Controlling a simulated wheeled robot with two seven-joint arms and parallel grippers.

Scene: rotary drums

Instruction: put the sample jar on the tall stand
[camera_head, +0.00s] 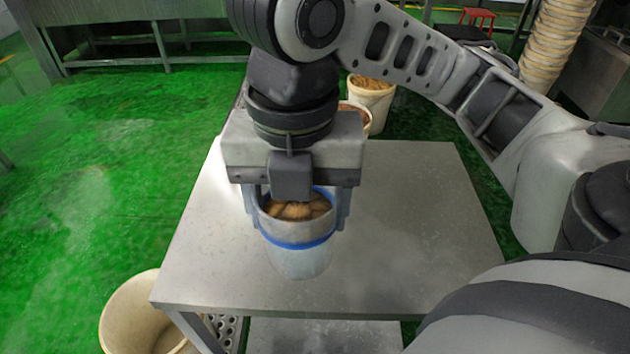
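The sample jar (298,262) is a pale, see-through tub with a blue band and brown lumpy contents. It is upright, in the middle of the view, over the steel table (420,220). My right gripper (298,210), on the arm that comes in from the right, points down with one finger on each side of the jar's upper part. The fingers appear closed against its walls. I cannot tell whether the jar's base touches the table. My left gripper is not in view. I cannot make out a tall stand separate from the steel table.
Tubs with brown contents (371,97) stand on the green floor behind the table. An empty beige bin (140,318) is at the table's front left. A stack of buckets (552,45) is at the back right. The tabletop around the jar looks clear.

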